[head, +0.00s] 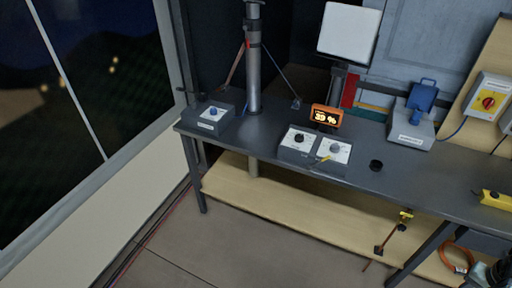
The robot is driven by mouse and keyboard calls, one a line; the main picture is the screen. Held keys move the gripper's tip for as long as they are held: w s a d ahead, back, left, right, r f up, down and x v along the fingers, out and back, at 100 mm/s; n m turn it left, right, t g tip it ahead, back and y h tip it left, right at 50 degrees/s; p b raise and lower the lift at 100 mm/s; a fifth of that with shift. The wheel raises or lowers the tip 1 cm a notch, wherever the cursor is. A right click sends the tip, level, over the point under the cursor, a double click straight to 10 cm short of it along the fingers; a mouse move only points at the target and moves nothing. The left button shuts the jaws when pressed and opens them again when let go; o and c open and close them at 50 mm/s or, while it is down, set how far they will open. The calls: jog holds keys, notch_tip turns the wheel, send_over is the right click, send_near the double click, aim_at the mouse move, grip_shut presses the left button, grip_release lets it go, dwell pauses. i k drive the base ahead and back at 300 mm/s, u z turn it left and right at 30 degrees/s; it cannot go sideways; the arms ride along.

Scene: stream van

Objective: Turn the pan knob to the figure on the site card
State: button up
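A grey control box (297,159) with two white-faced dials stands on the dark bench. Its left dial has a black knob (299,138); its right dial has a grey knob (335,149). A small yellow mark (322,160) shows by the right dial. The labels are too small to read, so I cannot tell which is the pan knob. An orange display (325,117) shows a percentage, perhaps 39 %. No readable site card shows. My gripper is not clearly in view.
The bench (255,133) has a mast (253,70) at the back left. A black puck (376,165), a blue-topped box (411,129) and a yellow tool (496,200) are farther right. A white panel (348,33) stands behind. The floor (245,245) in front is clear.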

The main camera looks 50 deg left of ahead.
aim_at(299, 138)
jog(key=u, duration=0.05)
jog(key=k, duration=0.75)
jog(key=u, duration=1.25)
jog(key=i, duration=1.2)
jog(key=u, duration=1.15)
jog(key=i, duration=0.95)
jog(key=u, duration=0.25)
